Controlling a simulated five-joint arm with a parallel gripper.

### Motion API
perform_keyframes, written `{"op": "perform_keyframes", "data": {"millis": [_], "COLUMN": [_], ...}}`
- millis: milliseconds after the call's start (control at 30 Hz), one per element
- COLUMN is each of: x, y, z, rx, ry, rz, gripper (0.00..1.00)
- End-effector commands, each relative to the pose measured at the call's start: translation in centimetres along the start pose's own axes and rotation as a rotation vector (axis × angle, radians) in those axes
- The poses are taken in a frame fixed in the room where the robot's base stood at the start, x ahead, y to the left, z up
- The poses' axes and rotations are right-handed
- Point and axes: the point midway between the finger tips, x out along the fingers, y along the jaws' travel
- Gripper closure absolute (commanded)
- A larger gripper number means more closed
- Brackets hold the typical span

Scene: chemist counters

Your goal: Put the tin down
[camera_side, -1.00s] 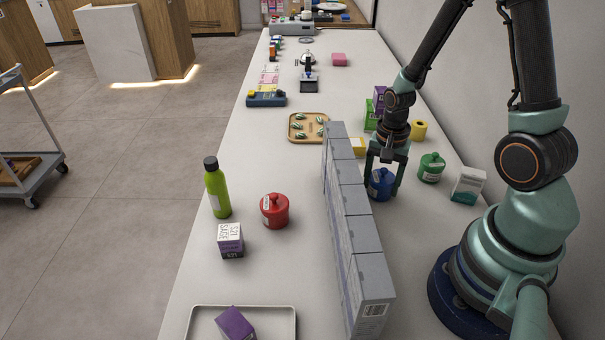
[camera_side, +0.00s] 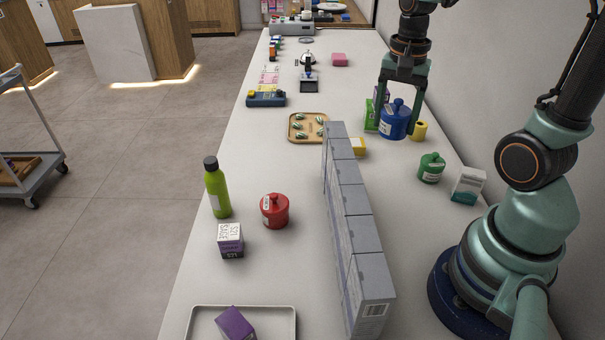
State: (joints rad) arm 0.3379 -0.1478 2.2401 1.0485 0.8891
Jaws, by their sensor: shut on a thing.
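The blue tin (camera_side: 394,121) has a knobbed lid and a pale label, and it is upright. My gripper (camera_side: 398,127) is shut on it, one finger on each side, and holds it up above the counter (camera_side: 300,185). It overlaps the green and purple boxes in the picture. A red tin (camera_side: 275,212) stands on the counter left of the grey box row. A green tin (camera_side: 431,168) stands right of the row.
The row of tall grey boxes (camera_side: 350,215) forms a wall along the counter. Bare counter lies between the row and the green tin.

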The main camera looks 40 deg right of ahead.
Motion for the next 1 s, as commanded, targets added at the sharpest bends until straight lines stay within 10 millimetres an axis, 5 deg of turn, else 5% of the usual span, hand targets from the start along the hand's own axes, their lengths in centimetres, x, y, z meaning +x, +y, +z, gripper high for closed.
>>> {"op": "perform_keyframes", "data": {"millis": [367,1000], "x": [-3.6,-6.8], "y": [-1.3,-9.9], "z": [-1.4,-11.9], "rx": [0.002,0.007], "ry": [0.0,-0.002], "rz": [0.0,0.002], "gripper": [0.91,0.91]}}
